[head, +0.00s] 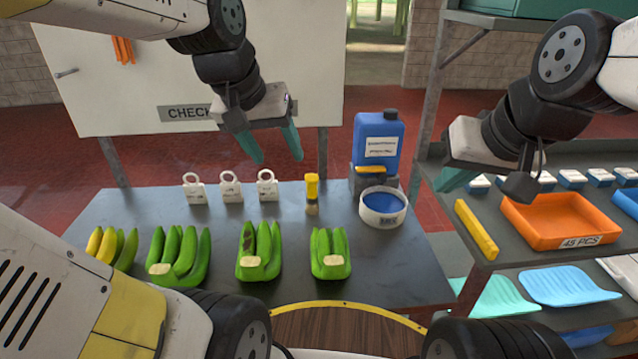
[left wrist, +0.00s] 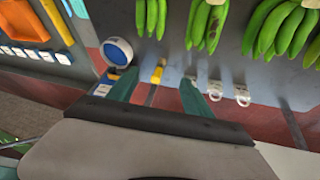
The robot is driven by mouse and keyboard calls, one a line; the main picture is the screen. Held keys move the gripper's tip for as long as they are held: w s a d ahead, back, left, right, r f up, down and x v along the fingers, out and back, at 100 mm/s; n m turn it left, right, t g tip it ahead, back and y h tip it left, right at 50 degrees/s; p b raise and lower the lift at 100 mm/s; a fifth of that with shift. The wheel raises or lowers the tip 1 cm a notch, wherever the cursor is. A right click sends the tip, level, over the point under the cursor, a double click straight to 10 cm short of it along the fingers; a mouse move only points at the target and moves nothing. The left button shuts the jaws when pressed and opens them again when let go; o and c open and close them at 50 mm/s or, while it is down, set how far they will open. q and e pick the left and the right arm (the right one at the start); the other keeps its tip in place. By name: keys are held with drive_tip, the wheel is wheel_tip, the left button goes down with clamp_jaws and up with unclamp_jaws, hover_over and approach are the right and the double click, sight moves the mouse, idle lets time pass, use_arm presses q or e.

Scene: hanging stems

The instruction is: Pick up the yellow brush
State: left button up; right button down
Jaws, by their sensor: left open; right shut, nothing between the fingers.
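The yellow brush (head: 312,188) stands on the dark table, its yellow handle up and its tan bristle end down. It also shows in the left wrist view (left wrist: 157,73), lined up between my fingertips in the picture. My left gripper (head: 278,158) is open and empty, with teal fingers pointing down. It hangs above the back of the table, up and left of the brush, apart from it. Its fingers also show in the left wrist view (left wrist: 158,84). My right gripper (head: 453,180) is shut and empty near the shelf at the right; its fingertips are partly hidden.
Right of the brush stand a blue jug (head: 379,140) and a white tub of blue contents (head: 383,207). White tags (head: 231,187) stand to its left. Green banana bunches (head: 259,250) line the table front. An orange tray (head: 560,220) and a yellow bar (head: 476,229) lie on the right shelf.

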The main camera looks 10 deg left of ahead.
use_arm(q)
drive_tip(key=w+d+f+n+g+y, duration=0.1)
drive_tip(key=w+f+g, duration=0.35)
drive_tip(key=w, duration=0.85)
drive_tip(key=n+y, duration=0.1)
hover_over(312, 192)
drive_tip(key=w, duration=0.2)
drive_tip(key=f, duration=0.8)
drive_tip(key=a+f, duration=0.1)
drive_tip(key=f, duration=0.3)
drive_tip(key=shift+s+f, duration=0.1)
drive_tip(key=shift+s, duration=0.1)
drive_tip(key=f, duration=0.8)
drive_tip(key=shift+d, duration=0.35)
clamp_jaws()
